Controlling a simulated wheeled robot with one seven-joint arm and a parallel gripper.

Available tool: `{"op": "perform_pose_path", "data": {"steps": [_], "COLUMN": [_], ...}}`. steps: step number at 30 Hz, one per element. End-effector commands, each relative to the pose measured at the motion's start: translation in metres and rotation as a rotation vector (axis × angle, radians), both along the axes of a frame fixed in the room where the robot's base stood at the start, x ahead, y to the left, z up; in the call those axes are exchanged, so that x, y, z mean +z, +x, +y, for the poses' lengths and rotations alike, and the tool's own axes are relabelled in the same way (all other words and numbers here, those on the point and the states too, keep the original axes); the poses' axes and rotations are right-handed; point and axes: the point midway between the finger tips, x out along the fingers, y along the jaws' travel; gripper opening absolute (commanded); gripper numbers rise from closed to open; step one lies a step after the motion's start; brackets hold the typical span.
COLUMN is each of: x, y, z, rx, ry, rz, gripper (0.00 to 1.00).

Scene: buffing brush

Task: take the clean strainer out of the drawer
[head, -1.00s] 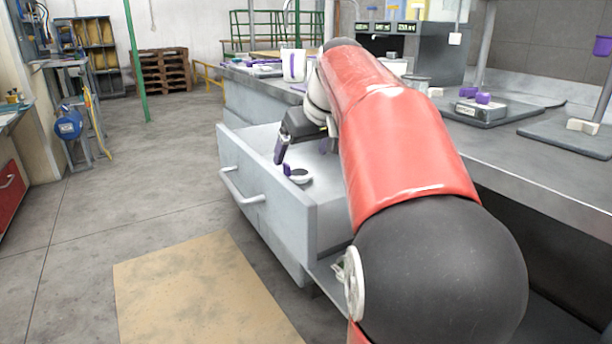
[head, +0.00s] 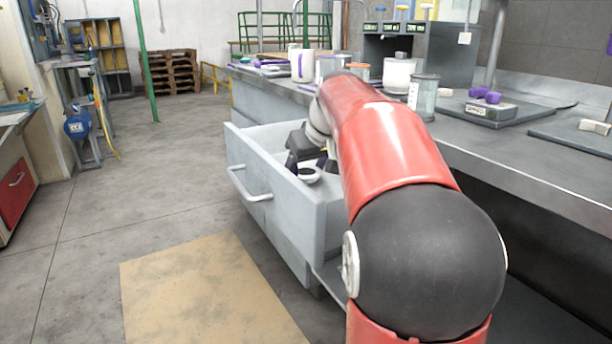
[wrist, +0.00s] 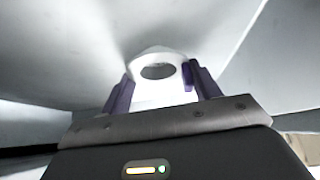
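A small white, round piece with a dark round opening, which I take for the strainer (head: 308,174), is in the pulled-out grey drawer (head: 286,215). In the wrist view the white strainer (wrist: 160,90) sits between the purple-padded fingers of my gripper (wrist: 160,85). My gripper (head: 307,163) is low inside the drawer, and its fingers stand on either side of the strainer, spread wide. Whether the pads touch it is hard to tell. The drawer front hides the lower part of the drawer, and my red arm hides its right side.
The grey worktop (head: 455,130) above the drawer holds white containers (head: 398,76), a clear jar (head: 423,97) and a scale with purple pieces (head: 490,108). The drawer walls are close around my gripper. The floor left of the drawer is clear, with a tan mat (head: 205,290).

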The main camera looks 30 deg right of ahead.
Motion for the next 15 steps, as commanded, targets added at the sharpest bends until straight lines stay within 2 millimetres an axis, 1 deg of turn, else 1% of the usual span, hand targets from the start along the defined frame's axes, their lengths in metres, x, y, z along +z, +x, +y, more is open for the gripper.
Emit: {"op": "perform_pose_path", "data": {"steps": [1, 3, 11, 15], "x": [0.0, 0.0, 0.002, 0.013], "y": [0.0, 0.0, 0.0, 0.0], "z": [0.0, 0.0, 0.0, 0.0], "rx": [0.0, 0.0, 0.0, 0.0], "ry": [0.0, 0.0, 0.0, -0.001], "rz": [0.0, -0.001, -0.001, -0.003], "gripper": [0.46, 0.4, 0.4, 0.4]}}
